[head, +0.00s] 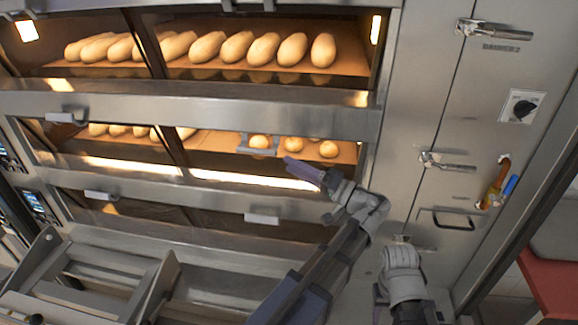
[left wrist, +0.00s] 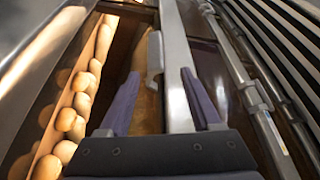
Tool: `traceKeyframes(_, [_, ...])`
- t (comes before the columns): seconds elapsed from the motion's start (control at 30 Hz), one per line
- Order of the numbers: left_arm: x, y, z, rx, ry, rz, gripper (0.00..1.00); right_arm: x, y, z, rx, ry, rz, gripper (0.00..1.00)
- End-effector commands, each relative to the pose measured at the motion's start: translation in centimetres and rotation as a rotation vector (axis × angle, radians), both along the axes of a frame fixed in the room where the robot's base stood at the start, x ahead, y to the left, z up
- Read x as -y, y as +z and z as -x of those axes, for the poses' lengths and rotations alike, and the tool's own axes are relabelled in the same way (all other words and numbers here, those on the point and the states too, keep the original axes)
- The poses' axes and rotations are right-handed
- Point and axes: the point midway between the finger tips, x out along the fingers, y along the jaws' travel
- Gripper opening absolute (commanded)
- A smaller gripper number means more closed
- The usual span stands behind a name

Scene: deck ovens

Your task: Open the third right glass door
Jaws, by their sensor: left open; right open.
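The right-hand glass doors stack up the oven front. A grey handle (head: 258,143) crosses the bun window above. My left gripper (head: 318,180) is open and empty before the right end of the bun deck. In the left wrist view its fingers (left wrist: 160,100) spread either side of a metal rail with a pale handle (left wrist: 155,55); contact is not clear. My right gripper (head: 402,255) is low by the side panel; its fingers are mostly hidden.
Loaves (head: 235,47) fill the top deck. The steel side panel (head: 400,120) has latches and a knob (head: 523,107). A metal frame (head: 90,270) stands at lower left. A red surface (head: 550,285) lies at lower right.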

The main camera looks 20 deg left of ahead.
Motion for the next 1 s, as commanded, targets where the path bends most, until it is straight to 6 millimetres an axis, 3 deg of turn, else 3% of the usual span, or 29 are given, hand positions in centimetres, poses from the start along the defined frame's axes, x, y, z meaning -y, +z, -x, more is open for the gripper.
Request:
traceKeyframes(0.6, [3.9,-1.2,0.1,0.001,0.000,0.000,0.65,0.0,-1.2,0.0,0.000,0.000,0.000,0.50])
traceKeyframes(1.0, [4.4,-1.3,0.2,0.000,0.000,0.000,0.65,0.0,-1.3,0.0,0.000,0.000,0.000,0.50])
